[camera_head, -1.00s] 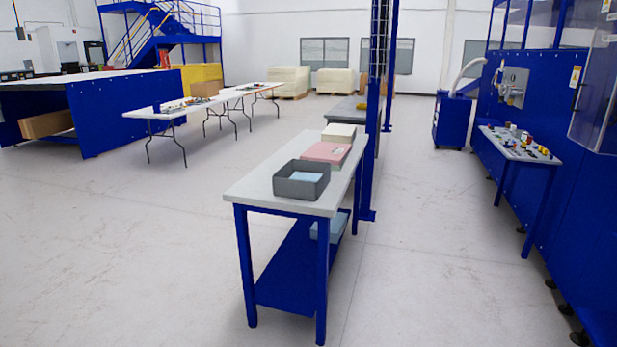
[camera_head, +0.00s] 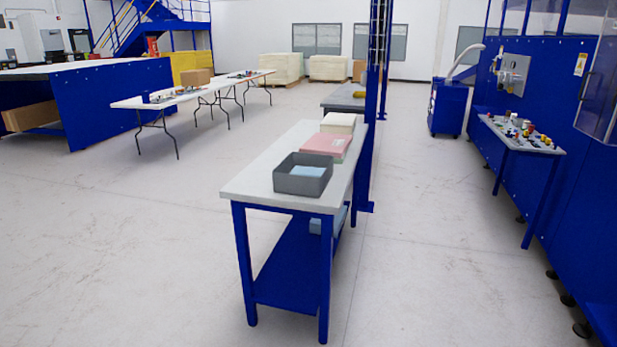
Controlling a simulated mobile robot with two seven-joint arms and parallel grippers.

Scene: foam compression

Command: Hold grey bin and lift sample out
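A grey bin (camera_head: 303,181) stands on the near part of a blue-legged table with a light grey top (camera_head: 250,182). It is open at the top. A light blue sample (camera_head: 308,172) lies inside it, its lower part hidden by the near wall. Neither of my grippers shows in the head view, and nothing touches the bin.
A pink block (camera_head: 325,144) and a cream block (camera_head: 339,122) stand behind the bin. A blue post (camera_head: 368,150) rises along the table's right side. A small side table (camera_head: 520,135) with parts stands by the blue machine at right. The floor in front is clear.

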